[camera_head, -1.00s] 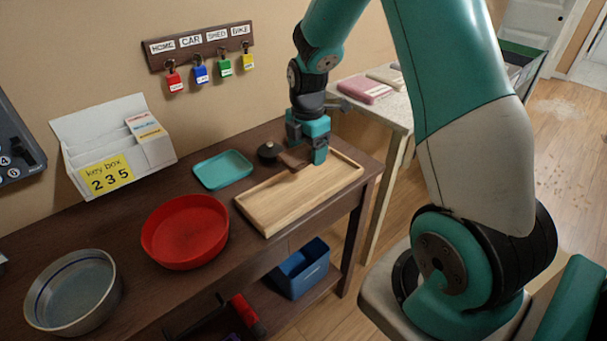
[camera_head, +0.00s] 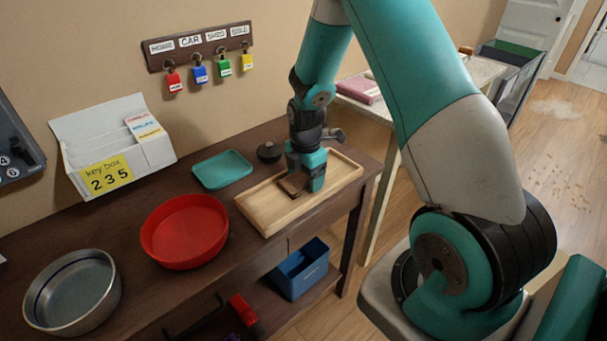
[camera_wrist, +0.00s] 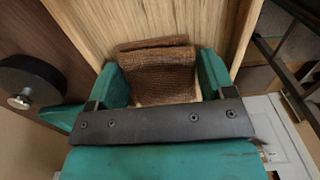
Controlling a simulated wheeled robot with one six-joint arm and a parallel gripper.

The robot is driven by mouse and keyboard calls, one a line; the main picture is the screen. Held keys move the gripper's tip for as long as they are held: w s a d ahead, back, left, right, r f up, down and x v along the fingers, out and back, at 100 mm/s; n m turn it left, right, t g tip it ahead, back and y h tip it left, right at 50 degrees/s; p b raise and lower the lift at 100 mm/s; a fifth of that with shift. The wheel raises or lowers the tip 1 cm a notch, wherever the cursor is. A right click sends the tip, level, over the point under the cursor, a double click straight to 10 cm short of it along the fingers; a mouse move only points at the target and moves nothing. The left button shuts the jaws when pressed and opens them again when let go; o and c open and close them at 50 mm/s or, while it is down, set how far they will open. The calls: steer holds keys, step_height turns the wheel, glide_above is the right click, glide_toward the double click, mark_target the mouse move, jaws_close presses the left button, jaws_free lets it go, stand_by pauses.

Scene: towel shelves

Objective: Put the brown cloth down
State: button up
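The brown cloth (camera_head: 292,186) is a small folded, woven piece. It is between the fingers of my gripper (camera_head: 304,184), low over the right part of the wooden tray (camera_head: 262,214). In the wrist view the cloth (camera_wrist: 165,75) fills most of the space between the two teal fingers of my gripper (camera_wrist: 164,82), with the pale wood of the tray (camera_wrist: 108,22) behind it. The gripper looks shut on the cloth. The cloth's underside is hidden, so I cannot tell whether it touches the tray floor.
On the dark table (camera_head: 135,223) are a teal tray (camera_head: 222,169), a red round tray (camera_head: 185,232), a metal bowl (camera_head: 73,292), a dark round lidded thing (camera_head: 269,152) and a key box (camera_head: 112,150). A blue bin (camera_head: 300,270) sits on the lower shelf.

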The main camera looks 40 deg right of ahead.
steer(key=shift+o, duration=0.3)
steer(key=shift+r, duration=0.5)
step_height(320, 180, up, 11)
steer(key=s+a+r+m+y, duration=0.1)
steer(key=s+a+r+m, duration=0.2)
steer(key=a, duration=0.4)
steer(key=s+a+r+m+y, duration=0.1)
steer(key=s+a+r+m, duration=0.1)
steer(key=s+a+r, duration=0.4)
steer(key=s+a+r+m+y, duration=0.1)
steer(key=s+a+m, duration=0.2)
steer(key=s+a, duration=0.2)
steer(key=s+a+r+m+y, duration=0.1)
steer(key=s+a+r+m, duration=0.1)
steer(key=s+a, duration=0.4)
steer(key=s+m, duration=0.1)
steer(key=s, duration=0.2)
steer(key=shift+r, duration=0.25)
steer(key=shift+a, duration=0.1)
